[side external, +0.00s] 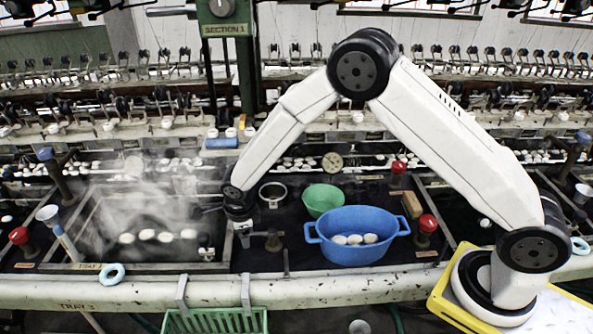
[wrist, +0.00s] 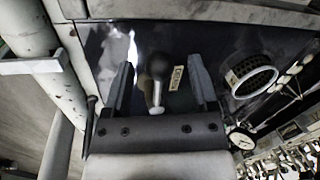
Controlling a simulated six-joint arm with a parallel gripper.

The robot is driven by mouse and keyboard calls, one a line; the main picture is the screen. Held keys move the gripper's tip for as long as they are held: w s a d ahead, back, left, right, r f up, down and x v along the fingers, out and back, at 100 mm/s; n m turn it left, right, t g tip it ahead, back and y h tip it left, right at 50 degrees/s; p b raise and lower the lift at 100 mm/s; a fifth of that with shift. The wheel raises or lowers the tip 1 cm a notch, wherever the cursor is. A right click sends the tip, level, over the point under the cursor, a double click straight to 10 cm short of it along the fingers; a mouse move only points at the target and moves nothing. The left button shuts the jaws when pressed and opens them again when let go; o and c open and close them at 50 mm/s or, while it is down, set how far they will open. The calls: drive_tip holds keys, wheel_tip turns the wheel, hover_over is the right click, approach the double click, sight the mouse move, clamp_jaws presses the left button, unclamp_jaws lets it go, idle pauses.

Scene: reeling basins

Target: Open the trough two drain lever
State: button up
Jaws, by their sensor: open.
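A lever with a dark round knob and a pale metal shaft (wrist: 157,88) shows in the wrist view, with a small tag (wrist: 177,77) beside it. My gripper (wrist: 159,66) is open, with one finger on each side of the lever in the picture. I cannot tell whether either finger touches it. In the side view my gripper (side external: 243,235) points down at the dark deck, right of the steaming trough (side external: 85,222). A short dark fitting (side external: 273,241) stands just right of it; I cannot tell if it is the same lever. No trough number two label is readable.
A blue basin (side external: 355,250) with pale cocoons and a green bowl (side external: 322,199) stand to the right. Red knobs (side external: 428,223) rise from the deck. A round strainer (wrist: 252,80) is right of the lever. A pale rail (side external: 330,291) runs along the front, above a green crate (side external: 213,321).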

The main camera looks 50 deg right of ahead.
wheel_tip(320, 180, up, 8)
drive_tip(key=s, duration=0.1)
drive_tip(key=shift+s+a+f, duration=0.15)
drive_tip(key=shift+a+f, duration=0.1)
drive_tip(key=shift+a, duration=0.15)
idle(1.0)
